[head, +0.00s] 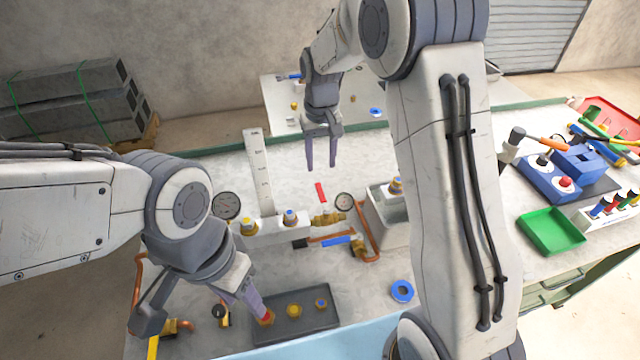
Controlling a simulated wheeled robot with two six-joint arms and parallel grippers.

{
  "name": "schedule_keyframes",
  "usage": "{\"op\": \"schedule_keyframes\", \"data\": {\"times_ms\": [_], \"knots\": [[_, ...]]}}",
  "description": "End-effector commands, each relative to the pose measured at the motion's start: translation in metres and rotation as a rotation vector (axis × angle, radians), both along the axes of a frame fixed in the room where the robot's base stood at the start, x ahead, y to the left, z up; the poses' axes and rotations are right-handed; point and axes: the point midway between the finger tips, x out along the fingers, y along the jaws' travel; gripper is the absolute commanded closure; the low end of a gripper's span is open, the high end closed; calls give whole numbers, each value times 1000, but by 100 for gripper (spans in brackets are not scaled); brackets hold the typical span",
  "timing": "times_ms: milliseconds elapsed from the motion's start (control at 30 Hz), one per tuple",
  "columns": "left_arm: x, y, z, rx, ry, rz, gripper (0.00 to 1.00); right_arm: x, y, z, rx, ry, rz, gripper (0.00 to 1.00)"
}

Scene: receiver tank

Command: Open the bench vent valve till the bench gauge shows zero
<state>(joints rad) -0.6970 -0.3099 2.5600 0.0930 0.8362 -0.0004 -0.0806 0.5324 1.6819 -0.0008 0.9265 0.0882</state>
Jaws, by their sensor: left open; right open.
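On the bench, a manifold block (270,231) carries a round gauge (226,205) at its left. A second round gauge (343,201) stands at its right, by brass valve fittings (328,219). A red lever (321,192) rises near these fittings, and a blue lever (338,240) lies just below. I cannot tell which is the vent valve; both needles are too small to read. My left gripper (256,305) is open, its fingertips close beside a red-topped fitting (266,317) on a dark tray; contact is unclear. My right gripper (322,152) is open and empty beyond the manifold.
The dark tray (300,328) also holds yellow and blue-topped fittings. A white ruled scale (259,170) stands behind the manifold. A green tray (551,232) sits on the side table. My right arm hides part of the bench.

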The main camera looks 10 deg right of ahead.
Motion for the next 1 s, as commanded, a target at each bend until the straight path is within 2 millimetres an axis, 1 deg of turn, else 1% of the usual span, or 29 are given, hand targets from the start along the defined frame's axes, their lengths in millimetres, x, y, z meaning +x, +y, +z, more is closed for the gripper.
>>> {"op": "schedule_keyframes", "data": {"times_ms": [33, 200, 400, 500, 600, 867, 900, 967, 1000], "knots": [[0, 0, 3, 0, 0, 0, 50, -2, 1, -9, -1, 7, 1, 49], [0, 0, 10, 0, 0, 1, 50, -2, 1, -41, 0, 7, 3, 49], [0, 0, 16, 0, 0, 1, 50, -2, 2, -72, 0, 5, 3, 49], [0, 0, 17, 0, 0, 1, 50, -1, 2, -81, 0, 3, 3, 49], [0, 0, 17, 0, 0, 1, 50, -1, 2, -86, 0, 2, 4, 49], [0, 0, 17, 0, 0, 1, 50, -1, 2, -87, 1, 1, 4, 49], [0, 0, 17, 0, 0, 1, 50, -1, 2, -87, 1, 1, 4, 64], [0, 0, 17, 0, 0, 1, 50, -1, 2, -87, 1, 1, 3, 87], [0, 0, 17, 0, 0, 1, 50, -1, 2, -87, 1, 1, 4, 100]]}}
